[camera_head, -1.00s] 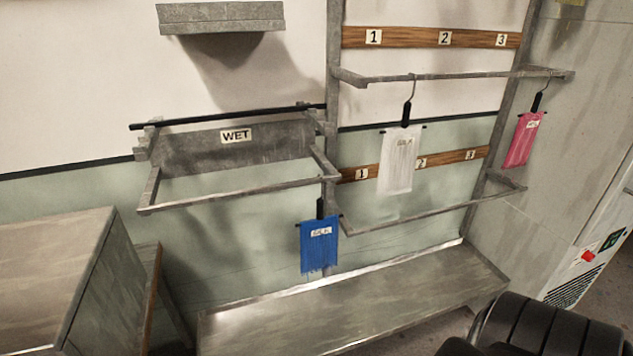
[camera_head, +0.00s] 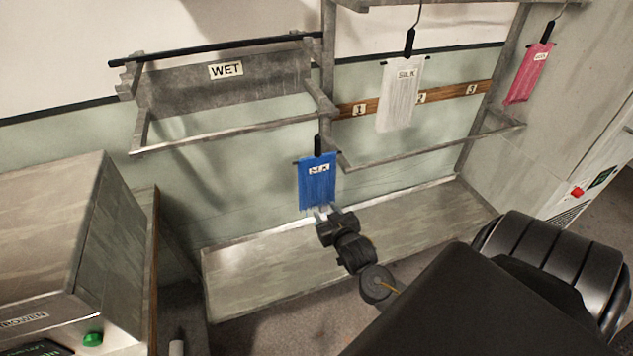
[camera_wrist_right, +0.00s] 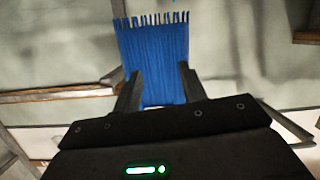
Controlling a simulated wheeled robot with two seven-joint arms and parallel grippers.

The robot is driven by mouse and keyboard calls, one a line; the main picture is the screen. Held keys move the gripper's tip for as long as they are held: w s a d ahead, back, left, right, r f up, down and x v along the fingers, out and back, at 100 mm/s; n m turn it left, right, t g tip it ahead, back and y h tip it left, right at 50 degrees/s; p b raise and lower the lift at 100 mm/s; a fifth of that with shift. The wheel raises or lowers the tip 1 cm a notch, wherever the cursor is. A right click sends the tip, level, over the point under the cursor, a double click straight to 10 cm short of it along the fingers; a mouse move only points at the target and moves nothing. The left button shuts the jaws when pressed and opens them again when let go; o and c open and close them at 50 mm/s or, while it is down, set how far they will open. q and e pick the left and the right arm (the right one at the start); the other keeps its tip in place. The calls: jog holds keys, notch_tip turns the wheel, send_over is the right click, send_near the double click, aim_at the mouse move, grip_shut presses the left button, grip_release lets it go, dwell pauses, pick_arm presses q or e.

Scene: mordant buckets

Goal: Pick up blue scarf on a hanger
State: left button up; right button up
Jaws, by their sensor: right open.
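The blue scarf (camera_head: 317,185) hangs from a black hanger (camera_head: 318,148) on the lower rail, with a white label near its top. It hangs upright above the metal bench. My right gripper (camera_head: 323,211) is open at the scarf's lower edge in the head view. In the right wrist view the scarf (camera_wrist_right: 153,62) shows between and beyond the two spread fingers of the gripper (camera_wrist_right: 156,80). I cannot tell whether the fingers touch the cloth. The hanger's hook is hidden behind the rail. My left gripper is not in view.
A white scarf (camera_head: 401,95) and a pink scarf (camera_head: 527,74) hang to the right on the upper rail. The lower rail (camera_head: 430,150) runs beside the blue scarf. The WET rack (camera_head: 230,98) is at upper left. A metal bench (camera_head: 270,265) lies below; a grey cabinet (camera_head: 60,220) stands left.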

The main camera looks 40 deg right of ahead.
aim_at(319, 154)
notch_tip(319, 154, up, 15)
jog(key=m+t+h, duration=0.1)
jog(key=m+t, duration=0.1)
jog(key=t, duration=0.1)
jog(key=x, duration=0.2)
jog(key=d+p+x, duration=0.1)
jog(key=x, duration=0.2)
jog(key=shift+w+f, duration=0.1)
jog(key=shift+f, duration=0.1)
jog(key=shift+w+d+r+p, duration=0.1)
jog(key=shift+w+d+p, duration=0.2)
jog(key=shift+p, duration=0.35)
jog(key=x, duration=0.1)
jog(key=p+x, duration=0.1)
jog(key=x, duration=0.1)
jog(key=shift+w+f, duration=0.25)
jog(key=shift+w, duration=0.05)
jog(key=shift+w+d+f, duration=0.1)
jog(key=shift+w+f, duration=0.05)
jog(key=shift+w, duration=0.2)
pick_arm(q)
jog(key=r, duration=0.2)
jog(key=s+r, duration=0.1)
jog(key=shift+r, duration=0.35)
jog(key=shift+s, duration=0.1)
pick_arm(e)
grip_shut()
